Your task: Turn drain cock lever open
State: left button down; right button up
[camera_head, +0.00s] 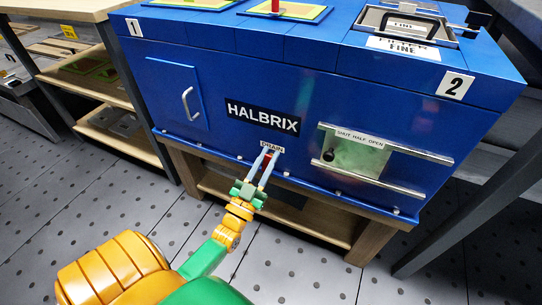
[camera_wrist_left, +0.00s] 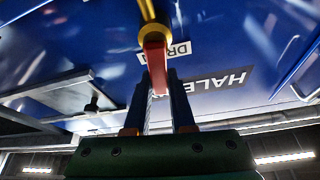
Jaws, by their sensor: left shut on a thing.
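The blue HALBRIX cabinet (camera_head: 215,85) has a DRAIN label (camera_head: 272,147) low on its front. Under that label is the drain cock, a brass body (camera_wrist_left: 153,32) with a red lever (camera_wrist_left: 155,62) in the left wrist view. My left gripper (camera_head: 268,158) reaches up to it from the front. Its two fingers (camera_wrist_left: 160,90) are shut on the red lever, one on each side. The lever's far end lies between the fingers and is partly hidden. In the head view the lever shows only as a small red patch. My right gripper is not in view.
A sliding panel (camera_head: 362,158) marked SHUT, HALF, OPEN sits between rails right of the drain. A door with a handle (camera_head: 188,104) is at the left. The wooden stand (camera_head: 310,225) carries the cabinet. A shelf (camera_head: 110,90) stands left; the floor in front is clear.

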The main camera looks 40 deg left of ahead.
pick_arm(q)
jog(key=shift+s+a+n+y, duration=0.1)
jog(key=shift+a+n+y, duration=0.2)
jog(key=shift+n, duration=0.45)
jog(key=shift+a+n+y, duration=0.1)
jog(key=shift+n+y, duration=0.3)
jog(key=shift+n, duration=0.35)
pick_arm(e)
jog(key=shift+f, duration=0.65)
pick_arm(q)
jog(key=c, duration=0.8)
grip_release()
jog(key=shift+o, duration=0.2)
jog(key=v, duration=0.7)
jog(key=shift+p, duration=0.4)
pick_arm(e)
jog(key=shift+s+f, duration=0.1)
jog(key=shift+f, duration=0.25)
pick_arm(q)
jog(key=shift+s, duration=0.1)
